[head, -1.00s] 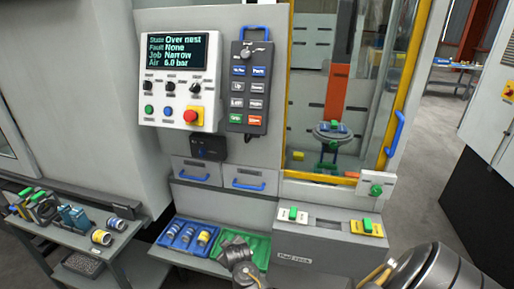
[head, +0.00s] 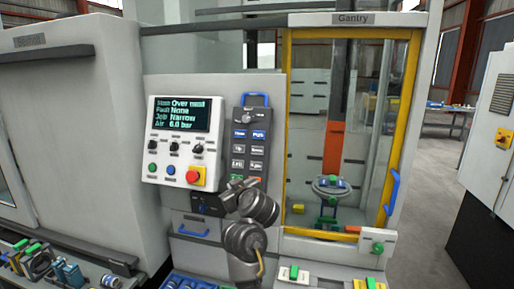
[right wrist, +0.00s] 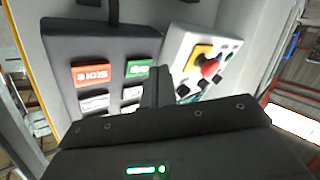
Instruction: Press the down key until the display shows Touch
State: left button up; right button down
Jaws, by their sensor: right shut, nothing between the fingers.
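The display (head: 181,114) on the white panel reads State Over nest, Fault None, Job Narrow, Air 6.0 bar. The dark key pendant (head: 268,120) hangs to its right, with rows of keys too small to read surely. My right gripper (head: 236,184) is shut and empty, in front of the pendant's lower end, hiding part of the bottom keys. In the right wrist view, the shut fingers (right wrist: 157,85) stand beside the pendant's green key (right wrist: 138,68) and red key (right wrist: 92,74); contact cannot be told. My left gripper is not in view.
A red stop button (head: 192,176) and several knobs sit on the white panel (head: 155,140) close left of my right gripper. The yellow-framed window (head: 290,100) is to the right. Blue drawer handles (head: 193,232) stick out below.

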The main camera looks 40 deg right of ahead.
aim_at(257, 153)
jog(key=s+r+t+p, duration=0.1)
jog(key=s+r+t, duration=0.1)
jog(key=s+r, duration=0.5)
notch_tip(257, 153, up, 6)
jog(key=shift+d+r+t, duration=0.15)
jog(key=shift+d+t, duration=0.2)
jog(key=shift+t, duration=0.05)
jog(key=shift+s, duration=0.1)
jog(key=w+d+f+b, duration=0.1)
jog(key=d+b, duration=0.1)
jog(key=b, duration=0.1)
jog(key=w+d+f+b, duration=0.1)
jog(key=b, duration=0.3)
jog(key=w+d+f+b, duration=0.1)
jog(key=w+d+b, duration=0.1)
jog(key=b, duration=0.1)
jog(key=shift+d+f, duration=0.1)
jog(key=shift+d, duration=0.25)
jog(key=shift+w+d+b, duration=0.25)
jog(key=shift+d+b, duration=0.1)
jog(key=shift+b, duration=0.5)
jog(key=shift+w+d+b, duration=0.1)
jog(key=shift+d+b, duration=0.1)
jog(key=shift+b, duration=0.15)
